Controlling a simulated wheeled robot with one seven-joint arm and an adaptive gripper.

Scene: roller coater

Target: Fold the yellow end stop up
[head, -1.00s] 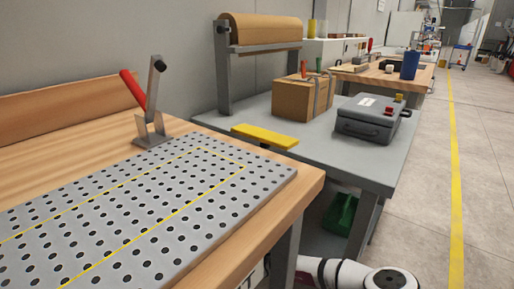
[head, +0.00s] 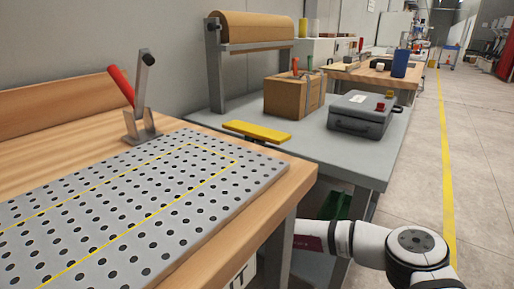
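The yellow end stop (head: 257,132) is a flat bar beyond the far right corner of the perforated plate, near the front left edge of the grey table. It lies about level, with a small dark mount partly visible under it. My white arm shows at the lower right, well apart from the end stop. My gripper is not in view.
The perforated plate (head: 120,215) lies on a wooden bench (head: 305,178) with a red-handled toggle clamp (head: 138,105). The grey table (head: 380,160) holds a cardboard box (head: 295,96), a dark case (head: 362,114) and a paper roll (head: 255,27). Floor at the right is clear.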

